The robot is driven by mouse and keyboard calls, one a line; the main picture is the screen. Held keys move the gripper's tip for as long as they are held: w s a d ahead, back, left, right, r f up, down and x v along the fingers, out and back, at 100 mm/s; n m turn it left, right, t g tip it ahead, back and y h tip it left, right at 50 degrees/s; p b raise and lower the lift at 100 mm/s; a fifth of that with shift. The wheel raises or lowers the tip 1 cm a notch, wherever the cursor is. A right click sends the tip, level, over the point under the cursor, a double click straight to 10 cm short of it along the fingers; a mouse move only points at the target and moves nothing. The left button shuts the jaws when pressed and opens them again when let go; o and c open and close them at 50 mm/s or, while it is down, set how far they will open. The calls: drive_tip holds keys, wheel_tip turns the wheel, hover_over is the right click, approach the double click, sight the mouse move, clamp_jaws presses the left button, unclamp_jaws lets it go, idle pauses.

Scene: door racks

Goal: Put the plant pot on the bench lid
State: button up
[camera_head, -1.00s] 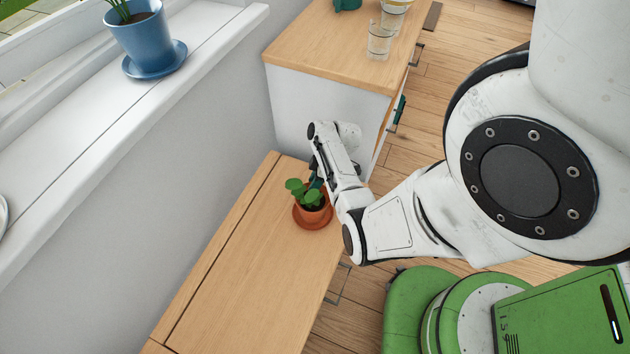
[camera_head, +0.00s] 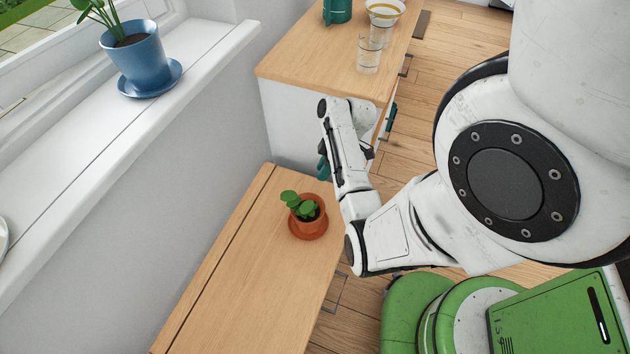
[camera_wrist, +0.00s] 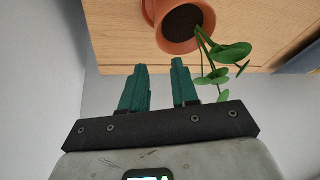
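A small terracotta plant pot (camera_head: 307,216) with round green leaves stands upright on its saucer on the wooden bench lid (camera_head: 250,275), near the lid's far right part. It also shows in the wrist view (camera_wrist: 178,24), at the top of the picture. My gripper (camera_wrist: 160,82) has its two teal fingers apart with nothing between them, and the pot lies beyond the fingertips, apart from them. In the head view the gripper (camera_head: 323,168) is mostly hidden behind my arm, just beyond the pot.
A blue pot with a plant (camera_head: 138,55) stands on the white window sill (camera_head: 185,70) at left. A wooden-topped cabinet (camera_head: 315,65) behind the bench bears glasses (camera_head: 369,55), a bowl (camera_head: 385,10) and a green vessel (camera_head: 337,10). The bench's near part is clear.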

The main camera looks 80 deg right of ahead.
drive_tip(key=w+a+r+g, duration=0.1)
drive_tip(key=w+a+g, duration=0.3)
drive_tip(key=a, duration=1)
drive_tip(key=a+r+m+h, duration=0.1)
drive_tip(key=a+r, duration=0.2)
drive_tip(key=a, duration=0.5)
drive_tip(key=s+a+r+m+h, duration=0.1)
drive_tip(key=a+r, duration=0.2)
drive_tip(key=a, duration=0.5)
drive_tip(key=shift+r+t, duration=0.25)
drive_tip(key=shift+t, duration=0.15)
